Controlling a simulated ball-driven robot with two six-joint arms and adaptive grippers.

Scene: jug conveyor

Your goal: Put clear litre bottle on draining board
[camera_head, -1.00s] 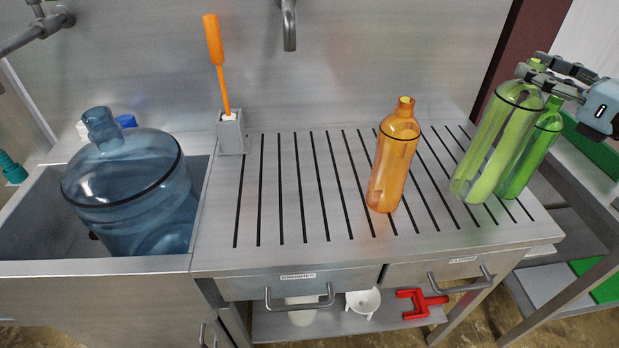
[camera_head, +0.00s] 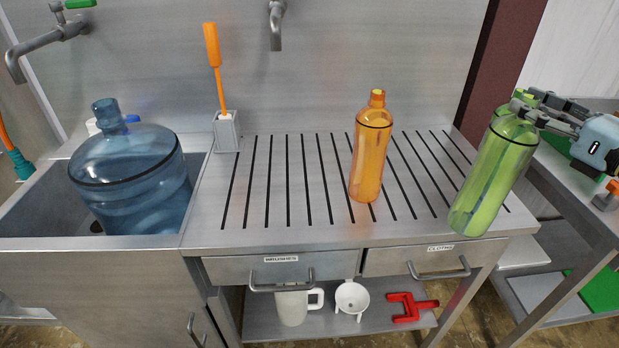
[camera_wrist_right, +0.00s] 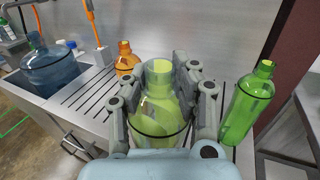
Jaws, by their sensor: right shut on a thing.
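My right gripper (camera_head: 522,108) is shut on the upper part of a clear, pale green bottle (camera_head: 488,185) at the right of the head view. The bottle tilts slightly, its base over the front right of the grooved steel draining board (camera_head: 207,212); I cannot tell whether it touches. In the right wrist view the bottle (camera_wrist_right: 158,110) stands between the fingers of my right gripper (camera_wrist_right: 160,88), its neck open. My left gripper is not in view.
An orange bottle (camera_head: 368,155) stands upright on the board. A darker green bottle (camera_wrist_right: 248,105) stands right of the held one, mostly hidden in the head view. A brush holder (camera_head: 227,132) and a large blue jug (camera_head: 130,180) in the sink are left. The board's left half is clear.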

